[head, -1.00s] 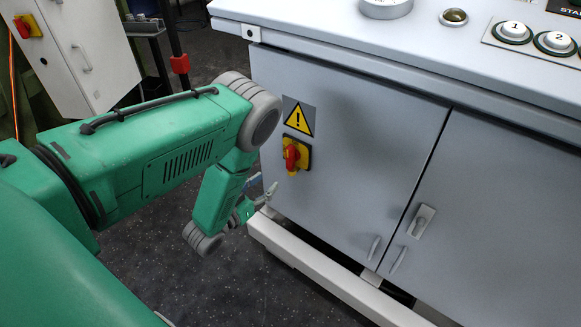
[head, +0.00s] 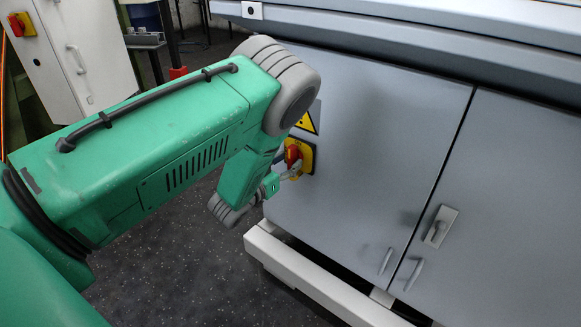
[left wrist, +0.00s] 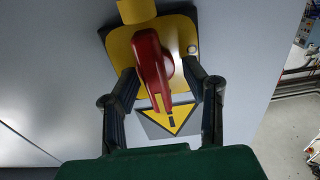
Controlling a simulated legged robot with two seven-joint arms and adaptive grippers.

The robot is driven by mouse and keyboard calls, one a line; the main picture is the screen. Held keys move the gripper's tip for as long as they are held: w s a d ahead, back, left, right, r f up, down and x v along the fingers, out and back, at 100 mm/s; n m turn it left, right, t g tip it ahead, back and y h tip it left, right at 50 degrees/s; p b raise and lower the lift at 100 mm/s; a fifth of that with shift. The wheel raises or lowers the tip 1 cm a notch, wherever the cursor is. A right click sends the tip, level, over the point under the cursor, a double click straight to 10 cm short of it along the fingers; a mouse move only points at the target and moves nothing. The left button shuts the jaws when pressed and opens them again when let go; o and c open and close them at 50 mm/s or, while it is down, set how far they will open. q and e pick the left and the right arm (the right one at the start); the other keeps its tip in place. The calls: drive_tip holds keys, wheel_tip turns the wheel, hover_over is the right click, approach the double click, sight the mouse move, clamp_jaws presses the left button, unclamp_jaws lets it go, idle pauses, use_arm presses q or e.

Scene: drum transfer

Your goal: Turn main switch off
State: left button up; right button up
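The main switch has a red handle (head: 292,155) on a yellow plate (head: 308,160), on the grey cabinet door below a warning triangle. In the left wrist view the red handle (left wrist: 152,65) stands roughly upright in the picture, in front of the yellow plate (left wrist: 121,47). My left gripper (head: 287,175) is at the switch, partly hidden by its own arm in the head view. In the left wrist view its two dark fingers (left wrist: 160,72) are apart, one on each side of the handle, with a gap visible at the right finger. My right gripper is not in view.
The grey cabinet (head: 370,150) has a latch (head: 440,227) and two small handles low on its doors. A pale base rail (head: 310,280) juts out below. Another cabinet (head: 85,55) with a similar red and yellow switch (head: 21,25) stands at the far left.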

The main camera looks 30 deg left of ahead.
use_arm(q)
drive_tip(key=shift+w+d, duration=0.15)
drive_tip(key=shift+w, duration=0.25)
drive_tip(key=shift+w+d+r, duration=0.15)
drive_tip(key=shift+d+r, duration=0.05)
drive_tip(key=shift+d, duration=0.1)
drive_tip(key=shift+a, duration=0.15)
drive_tip(key=c, duration=0.8)
drive_tip(key=shift+o, duration=0.2)
